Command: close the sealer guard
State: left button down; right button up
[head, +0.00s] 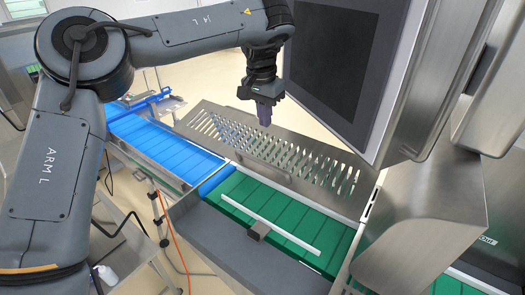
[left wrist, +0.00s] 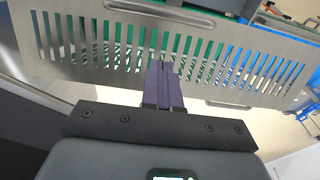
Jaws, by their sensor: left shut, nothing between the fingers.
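The sealer guard (head: 300,155) is a slotted metal panel standing tilted along the far side of the green belt in the head view. In the left wrist view the guard (left wrist: 75,60) spans the upper picture, with green and blue showing through its slots. My left gripper (head: 265,116) is shut and empty, with its purple fingers pointing down at the guard's upper edge. In the left wrist view the fingertips (left wrist: 162,62) overlap the guard's near edge; I cannot tell whether they touch it. My right gripper is not in view.
A green belt (head: 240,188) and a blue belt (head: 165,143) run below the guard. A pale bar (head: 290,235) lies over the green belt. A dark screen (head: 335,55) and metal housing (head: 425,215) stand close on the right.

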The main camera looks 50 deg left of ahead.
pick_arm(q)
jog(key=f, duration=0.2)
jog(key=f+p, duration=0.1)
jog(key=f, duration=0.2)
jog(key=f+p, duration=0.1)
jog(key=f, duration=0.1)
jog(key=shift+s+f, duration=0.3)
jog(key=shift+f, duration=0.05)
jog(key=shift+s+d+f+p, duration=0.2)
jog(key=shift+s+f+p, duration=0.4)
jog(key=shift+f, duration=0.2)
